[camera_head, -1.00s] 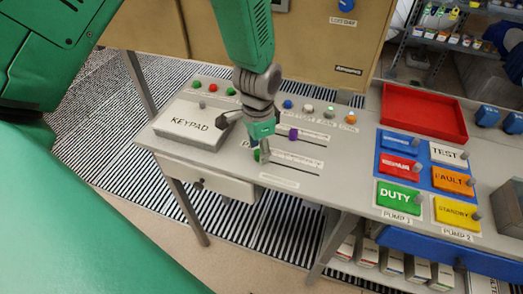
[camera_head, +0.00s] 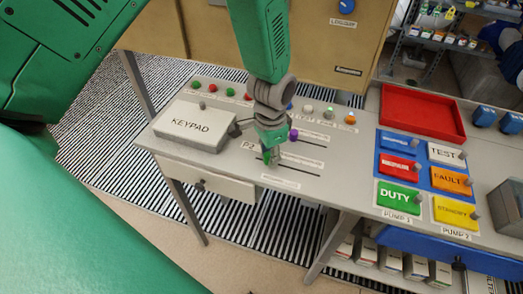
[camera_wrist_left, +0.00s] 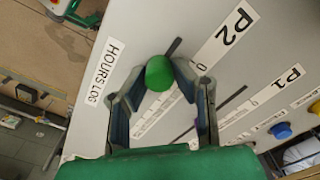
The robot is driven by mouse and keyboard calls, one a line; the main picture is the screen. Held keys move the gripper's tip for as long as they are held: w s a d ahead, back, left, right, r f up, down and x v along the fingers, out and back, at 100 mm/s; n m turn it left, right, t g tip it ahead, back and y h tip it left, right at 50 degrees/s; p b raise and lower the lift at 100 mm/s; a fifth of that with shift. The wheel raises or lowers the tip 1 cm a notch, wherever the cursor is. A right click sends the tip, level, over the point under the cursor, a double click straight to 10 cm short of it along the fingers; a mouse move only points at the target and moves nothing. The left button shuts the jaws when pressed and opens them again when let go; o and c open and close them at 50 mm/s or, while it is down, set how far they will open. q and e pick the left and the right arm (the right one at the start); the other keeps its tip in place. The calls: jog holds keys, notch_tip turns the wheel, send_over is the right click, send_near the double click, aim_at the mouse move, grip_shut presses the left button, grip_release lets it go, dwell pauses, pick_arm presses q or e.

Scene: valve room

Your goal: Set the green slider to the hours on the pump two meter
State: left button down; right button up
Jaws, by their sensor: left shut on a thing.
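The green slider (camera_wrist_left: 160,73) is a round green knob on the bench panel, by its slot and the P2 label (camera_wrist_left: 235,24). In the left wrist view it sits between the two fingers of my left gripper (camera_wrist_left: 162,92), which is shut on it. In the head view my left gripper (camera_head: 270,157) points down at the lower slider slot and mostly hides the knob. The purple slider (camera_head: 293,134) stands on the slot behind. An HOURS LOG label (camera_wrist_left: 105,70) lies beside the green slider. The pump two meter cannot be made out. My right gripper is not in view.
The keypad (camera_head: 192,126) is left of my left gripper. A row of buttons (camera_head: 308,109) runs behind it. To the right are a red tray (camera_head: 424,112) and several pump plates such as DUTY (camera_head: 397,195). The panel just right of the sliders is clear.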

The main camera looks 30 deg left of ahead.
aim_at(279, 165)
pick_arm(q)
jog(key=shift+d+f, duration=0.15)
jog(key=shift+d, duration=0.85)
jog(key=c, duration=1.3)
grip_release()
jog(key=shift+d, duration=0.15)
jog(key=shift+w+a, duration=0.1)
jog(key=shift+a, duration=0.2)
jog(key=shift+a+r, duration=0.1)
jog(key=shift+r, duration=0.4)
jog(key=r, duration=1.1)
jog(key=shift+d, duration=0.35)
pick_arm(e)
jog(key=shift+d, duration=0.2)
